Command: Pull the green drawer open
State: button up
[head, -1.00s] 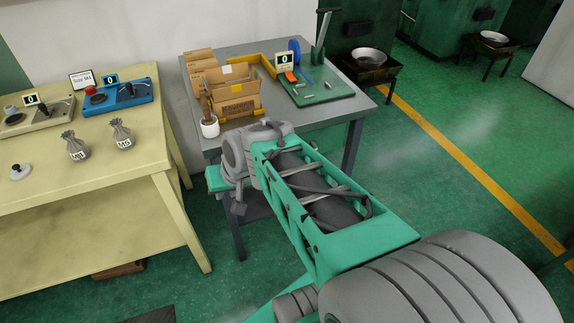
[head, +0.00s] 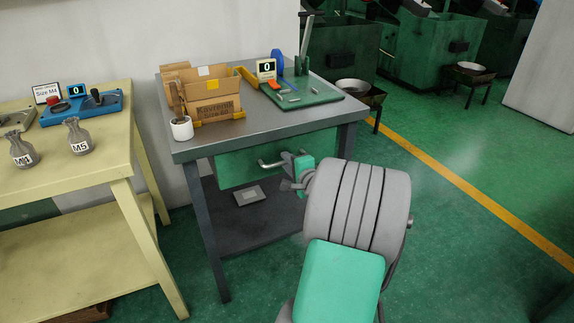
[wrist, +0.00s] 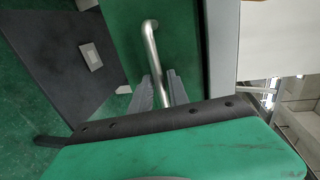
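The green drawer (head: 235,168) sits under the top of the grey table and looks closed. Its front also shows in the wrist view (wrist: 185,35). A metal bar handle (head: 270,164) is on its front. My gripper (head: 289,170) is at the right part of the handle. In the wrist view, the handle (wrist: 151,45) runs down between my two grey fingers (wrist: 161,85), one on each side of the bar. The fingers are very close to the bar; I cannot tell whether they press on it. The handle's far part is hidden by the fingers and my wrist.
The grey table (head: 280,118) carries a cardboard box (head: 215,103), a white cup (head: 181,128) and a green board (head: 310,93). A lower shelf (head: 255,215) holds a small grey plate (head: 249,195). A yellow table (head: 75,180) stands left.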

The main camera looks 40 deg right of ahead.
jog(key=shift+w+d, duration=0.1)
jog(key=shift+w, duration=0.2)
jog(key=shift+c, duration=0.3)
grip_shut()
dwell(0.9)
